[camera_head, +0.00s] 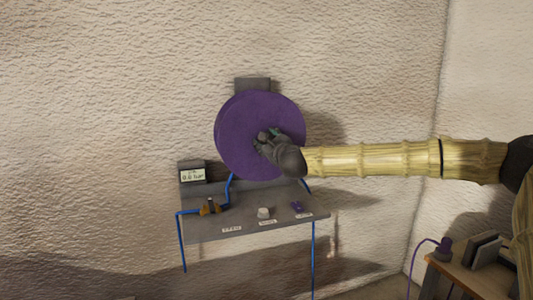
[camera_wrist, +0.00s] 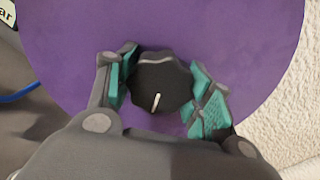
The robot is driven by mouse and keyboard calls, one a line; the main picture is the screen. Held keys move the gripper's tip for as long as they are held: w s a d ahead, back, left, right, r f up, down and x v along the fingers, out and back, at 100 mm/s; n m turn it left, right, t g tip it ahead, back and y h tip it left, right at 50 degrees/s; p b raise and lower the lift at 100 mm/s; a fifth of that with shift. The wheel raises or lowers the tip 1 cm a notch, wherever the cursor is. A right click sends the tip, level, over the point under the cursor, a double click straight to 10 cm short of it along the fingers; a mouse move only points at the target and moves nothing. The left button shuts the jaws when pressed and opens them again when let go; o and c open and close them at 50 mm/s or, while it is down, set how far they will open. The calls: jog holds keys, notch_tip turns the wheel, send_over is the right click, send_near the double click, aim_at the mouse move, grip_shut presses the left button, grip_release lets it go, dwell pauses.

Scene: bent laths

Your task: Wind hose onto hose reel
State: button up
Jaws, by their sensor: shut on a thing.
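The hose reel is a purple disc (camera_head: 240,120) mounted on the wall above a grey shelf. It fills much of the wrist view (camera_wrist: 70,35). A dark knob (camera_wrist: 158,80) with a white mark sits on the reel's face. My gripper (camera_head: 265,140) is at the middle of the disc. In the wrist view my gripper (camera_wrist: 163,88) has its teal pads on both sides of the knob, shut on it. The white mark points down and slightly left. A blue hose (camera_head: 183,245) hangs at the shelf's left side, and blue line also shows below the reel.
The grey shelf (camera_head: 250,225) holds a brass valve (camera_head: 209,207), a white knob (camera_head: 263,213) and a small purple part (camera_head: 297,207). A display box (camera_head: 192,174) stands at its left. A wooden table (camera_head: 470,278) with a dark device is at lower right.

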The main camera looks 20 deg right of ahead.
jog(key=m+b, duration=0.4)
jog(key=b, duration=0.1)
jog(key=shift+d+f, duration=0.1)
jog(key=shift+f, duration=0.25)
jog(key=shift+r+m+b, duration=0.25)
jog(key=shift+m+b, duration=1.1)
jog(key=shift+m, duration=0.15)
jog(key=o, duration=1.5)
jog(key=s, duration=1.2)
jog(key=shift+d, duration=0.15)
